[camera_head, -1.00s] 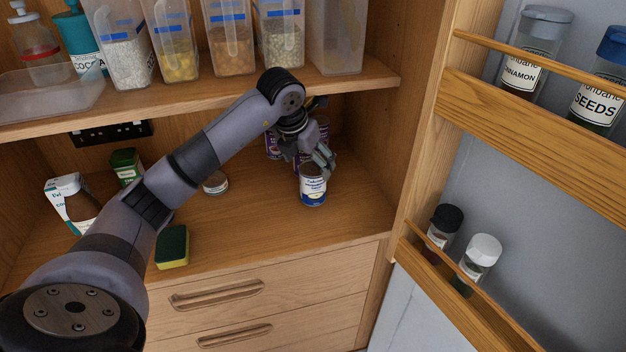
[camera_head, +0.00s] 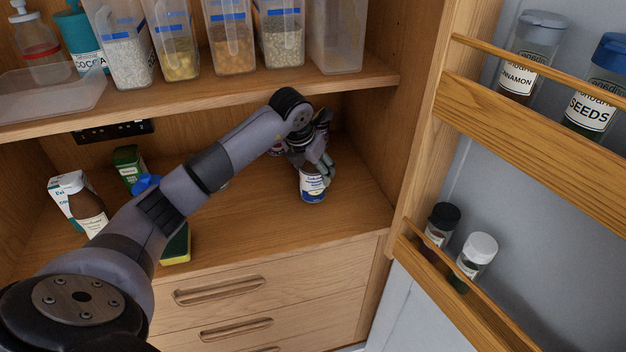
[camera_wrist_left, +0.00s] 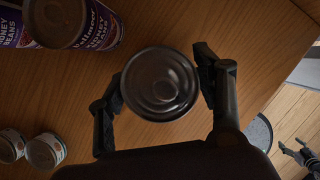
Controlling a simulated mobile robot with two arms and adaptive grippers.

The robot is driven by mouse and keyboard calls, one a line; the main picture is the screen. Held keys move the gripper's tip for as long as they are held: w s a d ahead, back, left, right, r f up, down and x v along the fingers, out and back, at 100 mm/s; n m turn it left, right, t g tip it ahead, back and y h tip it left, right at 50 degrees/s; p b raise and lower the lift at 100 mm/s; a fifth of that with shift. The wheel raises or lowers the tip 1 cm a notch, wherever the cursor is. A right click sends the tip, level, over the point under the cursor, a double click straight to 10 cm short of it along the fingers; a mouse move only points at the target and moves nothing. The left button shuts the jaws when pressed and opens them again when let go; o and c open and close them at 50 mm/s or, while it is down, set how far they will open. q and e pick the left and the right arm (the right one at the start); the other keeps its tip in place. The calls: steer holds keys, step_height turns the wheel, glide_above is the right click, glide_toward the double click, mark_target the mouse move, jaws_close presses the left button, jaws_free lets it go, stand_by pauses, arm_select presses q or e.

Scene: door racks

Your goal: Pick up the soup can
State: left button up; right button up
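The soup can, a blue and white can (camera_head: 312,188), stands upright on the lower shelf of the cupboard. Its round metal lid (camera_wrist_left: 160,84) is in the middle of the left wrist view. My left gripper (camera_head: 318,168) is at the upper part of the can. In the left wrist view my left gripper (camera_wrist_left: 160,80) has one finger on each side of the can, very close to its edge. I see no clear closing on it, and contact is hard to tell.
Purple kidney beans cans (camera_wrist_left: 95,28) stand beside the soup can. A carton (camera_head: 75,190), a green box (camera_head: 128,165) and a sponge (camera_head: 177,247) are left on the shelf. The upper shelf (camera_head: 250,82) is above my arm. The open door rack (camera_head: 470,290) is at right.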

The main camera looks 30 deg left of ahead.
arm_select(q)
steer(key=c, duration=0.9)
steer(key=shift+r, duration=0.1)
steer(key=shift+c, duration=0.5)
steer(key=shift+a+r, duration=0.15)
